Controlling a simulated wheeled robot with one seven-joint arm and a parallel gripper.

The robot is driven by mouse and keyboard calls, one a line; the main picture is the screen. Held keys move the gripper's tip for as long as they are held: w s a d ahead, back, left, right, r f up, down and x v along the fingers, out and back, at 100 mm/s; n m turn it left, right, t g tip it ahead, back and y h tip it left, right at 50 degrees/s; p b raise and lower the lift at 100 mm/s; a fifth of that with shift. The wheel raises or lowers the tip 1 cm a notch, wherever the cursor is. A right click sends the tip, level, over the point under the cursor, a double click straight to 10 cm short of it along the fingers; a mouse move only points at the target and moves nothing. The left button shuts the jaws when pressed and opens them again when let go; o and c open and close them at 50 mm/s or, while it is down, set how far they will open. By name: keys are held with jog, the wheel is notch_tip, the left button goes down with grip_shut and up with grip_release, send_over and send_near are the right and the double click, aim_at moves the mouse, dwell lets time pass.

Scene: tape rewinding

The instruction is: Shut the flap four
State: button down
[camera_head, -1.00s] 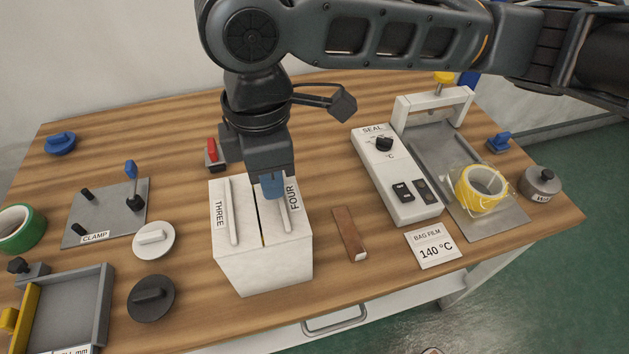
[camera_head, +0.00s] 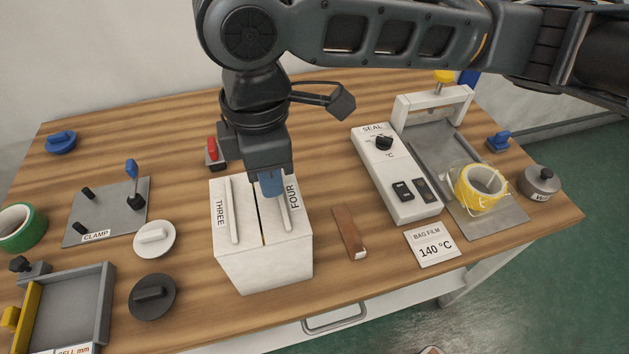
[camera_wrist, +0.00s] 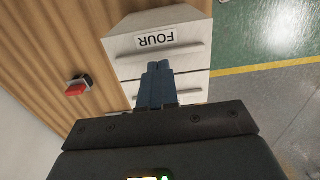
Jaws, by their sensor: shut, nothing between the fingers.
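The white box (camera_head: 262,270) stands near the front middle of the table with two top flaps side by side. The flap labelled THREE (camera_head: 226,212) is on the left and lies flat. The flap labelled FOUR (camera_head: 297,222) is on the right and looks level with it, with a raised bar along it. My gripper (camera_head: 271,190) points down at the back part of flap four, its blue fingers together and empty. In the wrist view the fingers (camera_wrist: 158,72) lie over the box beside the FOUR label (camera_wrist: 155,40). Whether they touch the flap I cannot tell.
A red-topped block (camera_head: 213,152) stands behind the box. A brown bar (camera_head: 348,232) and the sealer (camera_head: 396,175) are to the right. Round white (camera_head: 154,239) and black (camera_head: 151,297) lids lie to the left, near the clamp plate (camera_head: 108,212).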

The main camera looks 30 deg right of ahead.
aim_at(274, 200)
notch_tip(274, 200, up, 7)
jog(key=p, duration=0.5)
jog(key=shift+p, duration=0.4)
jog(key=shift+f, duration=0.15)
